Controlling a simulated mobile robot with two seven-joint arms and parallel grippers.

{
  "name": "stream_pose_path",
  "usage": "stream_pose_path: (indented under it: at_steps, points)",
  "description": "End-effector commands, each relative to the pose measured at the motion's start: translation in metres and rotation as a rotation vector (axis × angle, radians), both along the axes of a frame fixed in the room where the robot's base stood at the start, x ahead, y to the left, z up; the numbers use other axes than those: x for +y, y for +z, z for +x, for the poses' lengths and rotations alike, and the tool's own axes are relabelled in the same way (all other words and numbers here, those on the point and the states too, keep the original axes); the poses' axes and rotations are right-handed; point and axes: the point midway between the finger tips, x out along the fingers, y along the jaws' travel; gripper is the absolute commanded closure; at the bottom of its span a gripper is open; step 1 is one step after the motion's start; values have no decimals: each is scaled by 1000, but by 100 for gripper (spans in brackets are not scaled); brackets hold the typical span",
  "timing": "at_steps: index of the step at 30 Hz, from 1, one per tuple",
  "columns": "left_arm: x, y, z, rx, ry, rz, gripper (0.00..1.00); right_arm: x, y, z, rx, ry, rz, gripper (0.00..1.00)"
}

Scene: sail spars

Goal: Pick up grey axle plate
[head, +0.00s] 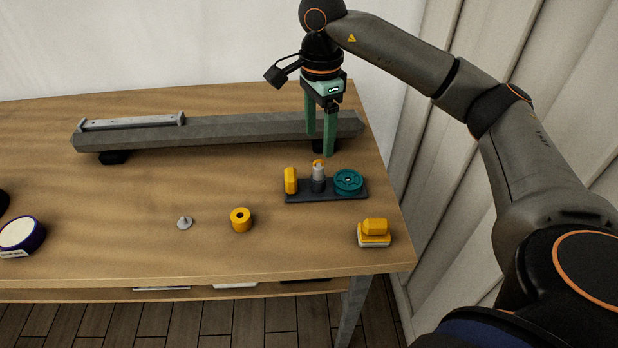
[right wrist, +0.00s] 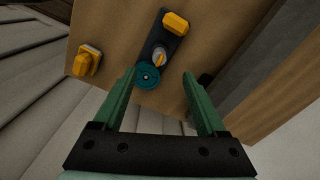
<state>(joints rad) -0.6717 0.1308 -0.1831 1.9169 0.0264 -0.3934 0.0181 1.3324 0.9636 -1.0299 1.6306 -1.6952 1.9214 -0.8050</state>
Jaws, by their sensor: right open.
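The dark grey plate (head: 329,196), which looks like the grey axle plate, lies flat on the table towards the right. It carries a yellow block on its left, a grey upright post (head: 318,178) in the middle and a teal wheel (head: 348,182) on its right. My right gripper (head: 319,145) is open and empty, pointing down behind the plate, beside the long grey beam. In the right wrist view the plate (right wrist: 164,39) is beyond the open fingers (right wrist: 160,76), with the teal wheel nearest them. My left gripper is not in view.
The long grey beam (head: 240,131) lies along the back, with a light grey bar (head: 135,121) on its left end. A yellow ring (head: 241,220), grey cone (head: 185,223) and yellow-topped block (head: 374,233) stand in front. A blue-and-white round thing (head: 20,234) sits far left.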

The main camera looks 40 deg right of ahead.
Motion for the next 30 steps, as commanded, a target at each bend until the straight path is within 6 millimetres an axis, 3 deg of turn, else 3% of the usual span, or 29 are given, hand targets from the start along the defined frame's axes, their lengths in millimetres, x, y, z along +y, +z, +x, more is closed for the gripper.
stream_pose_path:
  at_steps: [6, 14, 21, 30]
  points:
    - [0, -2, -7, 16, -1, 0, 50, 0, -41, -1, 4, 0, 1, 26]
    - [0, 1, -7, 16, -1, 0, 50, 1, -62, 0, 3, 1, 1, 26]
    - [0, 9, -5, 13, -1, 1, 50, 3, -97, 2, 3, 1, 1, 26]
    - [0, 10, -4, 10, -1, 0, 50, 3, -110, 3, 0, 1, 2, 26]
